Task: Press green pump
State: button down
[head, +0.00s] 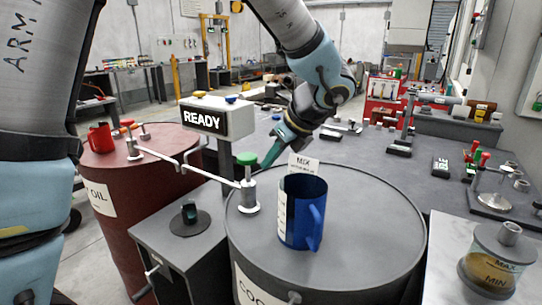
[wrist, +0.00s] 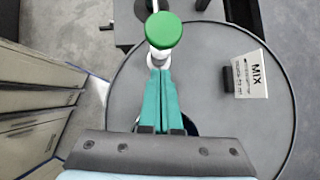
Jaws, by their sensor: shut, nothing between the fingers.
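The green pump (head: 246,159) is a round green knob on a grey metal post, on top of the grey barrel (head: 375,215) labelled as coolant. In the wrist view the green knob (wrist: 163,29) is just beyond the fingertips. My gripper (head: 268,163) is shut and empty, its teal fingers pointing down and left, close to the right of the knob. In the wrist view the fingers (wrist: 163,72) lie together and overlap the pump's post in the picture; I cannot tell whether they touch it.
A blue jug (head: 302,210) stands on the grey barrel beside the pump, with a MIX card (head: 303,166) behind it. A READY sign (head: 214,118) stands behind. The red-brown barrel (head: 130,165) with a red jug (head: 101,138) is at left. A clear container (head: 497,258) is at right.

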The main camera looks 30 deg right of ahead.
aim_at(248, 170)
jog(key=p+x, duration=0.1)
jog(key=x, duration=0.5)
jog(key=shift+w+f, duration=0.15)
jog(key=shift+f, duration=0.15)
jog(key=shift+r+p, duration=1.1)
jog(key=shift+r, duration=0.5)
jog(key=shift+r, duration=0.1)
